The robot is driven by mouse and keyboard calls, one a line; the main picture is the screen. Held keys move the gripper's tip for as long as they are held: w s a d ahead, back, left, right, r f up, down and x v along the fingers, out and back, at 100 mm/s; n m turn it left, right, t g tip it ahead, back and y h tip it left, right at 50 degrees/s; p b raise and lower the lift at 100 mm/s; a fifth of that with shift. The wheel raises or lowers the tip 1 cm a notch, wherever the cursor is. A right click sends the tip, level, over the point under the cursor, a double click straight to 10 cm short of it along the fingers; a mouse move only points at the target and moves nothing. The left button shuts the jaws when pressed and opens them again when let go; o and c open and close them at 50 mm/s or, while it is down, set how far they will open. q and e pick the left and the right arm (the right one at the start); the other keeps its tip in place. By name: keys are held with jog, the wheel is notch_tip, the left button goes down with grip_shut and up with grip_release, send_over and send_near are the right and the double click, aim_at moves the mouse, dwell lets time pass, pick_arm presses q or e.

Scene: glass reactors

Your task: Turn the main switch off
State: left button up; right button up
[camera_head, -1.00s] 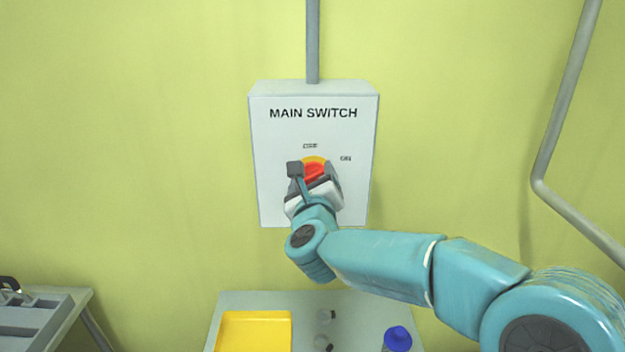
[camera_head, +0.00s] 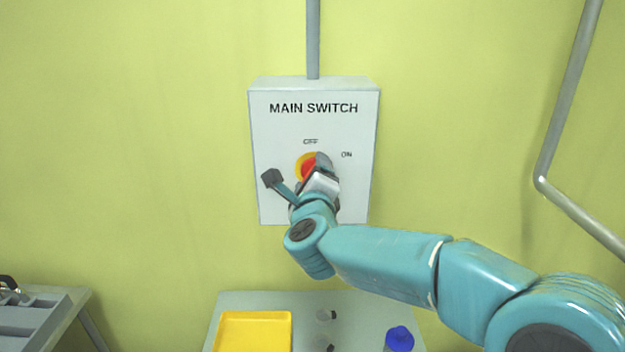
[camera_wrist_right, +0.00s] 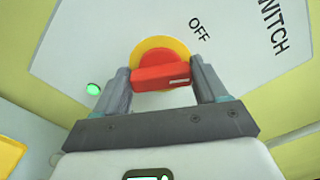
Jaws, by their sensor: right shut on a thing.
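The white main switch box (camera_head: 270,145) hangs on the wall, with OFF printed above its dial and ON to the upper right. Its red knob (camera_head: 307,167) sits on a yellow disc and is partly hidden by my right gripper (camera_head: 318,172). In the right wrist view the red knob (camera_wrist_right: 160,76) lies between the two fingers of my right gripper (camera_wrist_right: 163,86), which is shut on it. A pale mark on the knob points to the right there, below the OFF label; the ON label is out of that view. My left gripper is not in view.
A table below holds a yellow tray (camera_head: 254,315) and a blue-capped item (camera_head: 399,338). A grey rack (camera_head: 35,315) stands at lower left. Pipes run above the box and at right (camera_head: 560,110).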

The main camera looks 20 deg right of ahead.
jog(key=shift+f+n, duration=0.2)
jog(key=shift+n, duration=3)
jog(key=o, duration=1)
jog(key=shift+o, duration=0.2)
jog(key=b+v, duration=0.4)
jog(key=v, duration=1.2)
jog(key=shift+s, duration=0.15)
